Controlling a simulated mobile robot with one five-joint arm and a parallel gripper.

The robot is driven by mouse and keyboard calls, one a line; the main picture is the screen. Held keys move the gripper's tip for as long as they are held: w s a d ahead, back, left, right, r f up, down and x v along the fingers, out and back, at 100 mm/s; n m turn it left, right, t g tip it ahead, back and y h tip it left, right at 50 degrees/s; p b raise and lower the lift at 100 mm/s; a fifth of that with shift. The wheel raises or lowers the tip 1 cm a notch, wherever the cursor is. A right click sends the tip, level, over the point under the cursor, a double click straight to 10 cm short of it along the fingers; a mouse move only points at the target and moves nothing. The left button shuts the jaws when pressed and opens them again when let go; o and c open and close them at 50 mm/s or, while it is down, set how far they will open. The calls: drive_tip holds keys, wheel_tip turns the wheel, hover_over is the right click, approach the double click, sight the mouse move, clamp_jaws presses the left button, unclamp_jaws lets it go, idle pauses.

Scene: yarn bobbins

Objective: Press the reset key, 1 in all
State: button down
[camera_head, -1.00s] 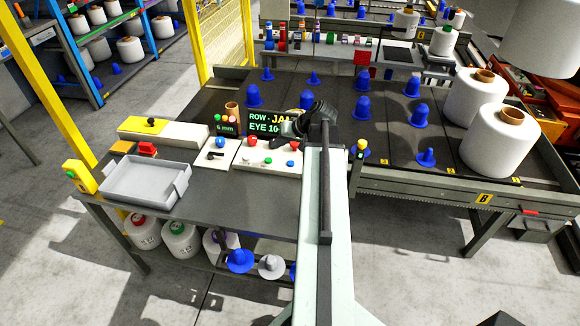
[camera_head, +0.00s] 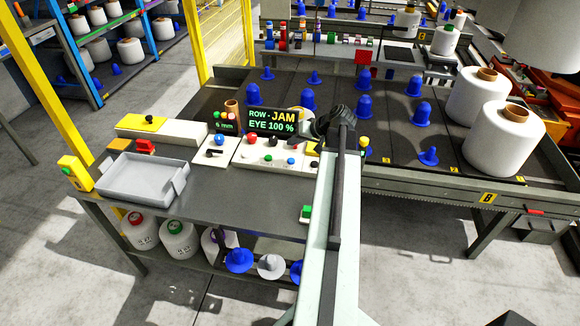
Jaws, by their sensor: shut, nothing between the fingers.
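No reset label is readable, so I cannot tell which key is the reset key. A display (camera_head: 272,121) behind the panel reads "ROW - JAM, EYE 100 %". My gripper (camera_head: 312,127) is shut and empty, seen small and dark above the panel's right end, near a yellow key (camera_head: 313,149). My arm hides the area to its right.
A grey tray (camera_head: 143,180) stands at the table's left. A panel with a blue knob (camera_head: 219,140) is beside the key panel. Blue cones (camera_head: 364,105) and large white bobbins (camera_head: 503,140) stand on the dark conveyor behind. The table's front middle is clear.

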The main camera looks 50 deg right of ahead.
sight(294, 161)
wheel_tip(294, 161, down, 6)
drive_tip(key=b, duration=0.4)
drive_tip(key=shift+r+b, duration=0.15)
drive_tip(key=shift+b, duration=0.15)
drive_tip(key=shift+r, duration=0.1)
idle(1.2)
drive_tip(key=shift+w+f+b, duration=0.1)
drive_tip(key=shift+f+b, duration=0.25)
drive_tip(key=shift+f, duration=0.1)
drive_tip(key=shift+f+b, duration=0.5)
idle(0.6)
drive_tip(key=shift+r, duration=0.15)
drive_tip(key=shift+r+p, duration=0.85)
drive_tip(key=shift+p, duration=0.15)
